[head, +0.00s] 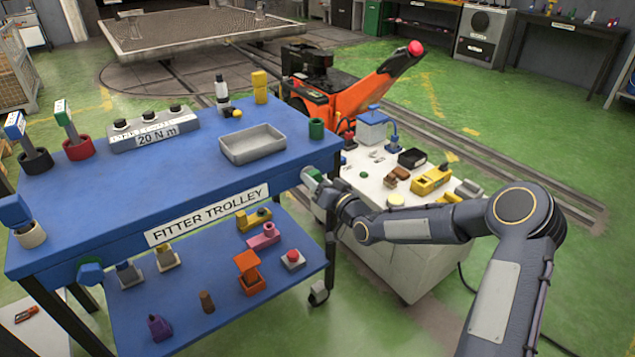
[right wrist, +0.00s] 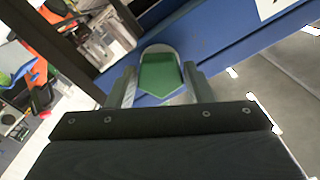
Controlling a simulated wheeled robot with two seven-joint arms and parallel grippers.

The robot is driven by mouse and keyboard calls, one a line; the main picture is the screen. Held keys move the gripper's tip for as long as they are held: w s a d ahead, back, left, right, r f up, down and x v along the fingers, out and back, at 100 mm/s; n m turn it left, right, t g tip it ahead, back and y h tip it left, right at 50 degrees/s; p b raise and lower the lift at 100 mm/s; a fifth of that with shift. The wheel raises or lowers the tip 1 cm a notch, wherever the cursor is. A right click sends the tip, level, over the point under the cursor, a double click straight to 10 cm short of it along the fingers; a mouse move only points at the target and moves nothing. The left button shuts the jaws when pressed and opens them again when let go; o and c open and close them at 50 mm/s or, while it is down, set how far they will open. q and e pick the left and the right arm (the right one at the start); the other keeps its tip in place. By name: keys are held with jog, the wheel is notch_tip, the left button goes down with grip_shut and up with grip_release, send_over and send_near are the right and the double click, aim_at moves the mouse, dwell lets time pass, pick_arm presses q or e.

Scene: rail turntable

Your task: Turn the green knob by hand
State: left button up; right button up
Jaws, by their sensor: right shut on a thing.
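The green knob (right wrist: 159,74) is a small green block in a pale rounded mount on the blue trolley's front face. In the head view the knob (head: 312,174) shows at the trolley's right end, partly covered by my gripper. My right gripper (head: 314,181) reaches it from the front right. In the right wrist view my right gripper (right wrist: 161,85) has one finger on each side of the knob and is shut on it. My left gripper is not in view.
The blue trolley top (head: 210,185) holds a grey tray (head: 252,144), a green cup (head: 316,128) and a torque box (head: 152,128). Its lower shelf (head: 210,310) bears several small items. A cluttered white bench (head: 375,235) stands close behind my right gripper.

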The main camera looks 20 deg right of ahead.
jog(key=shift+f+m, duration=0.1)
jog(key=shift+m, duration=0.2)
jog(key=shift+m+b, duration=4.4)
jog(key=shift+m, duration=5)
jog(key=o, duration=1)
jog(key=v, duration=0.7)
jog(key=shift+s+p, duration=0.4)
